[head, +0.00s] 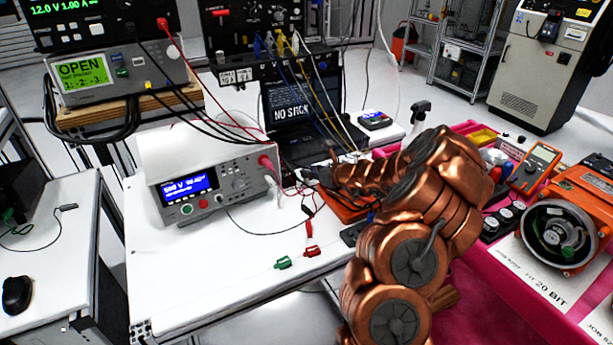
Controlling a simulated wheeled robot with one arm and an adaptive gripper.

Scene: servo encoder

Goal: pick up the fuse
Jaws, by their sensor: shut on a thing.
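My copper-coloured arm reaches in from the lower right across the white bench (225,285). My gripper (316,173) is small and dark at the arm's far end, over the bench in front of the laptop (300,108). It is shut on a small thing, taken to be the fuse. The fuse itself cannot be made out; the fingers and the clutter of leads hide it. I see no other fuse that I can tell for sure.
A bench meter (212,186) with a blue display stands left of my gripper. Red (311,251) and green (283,262) clips lie on the bench in front. Leads hang behind. An orange motor unit (570,225) sits on the pink mat (500,300) at right.

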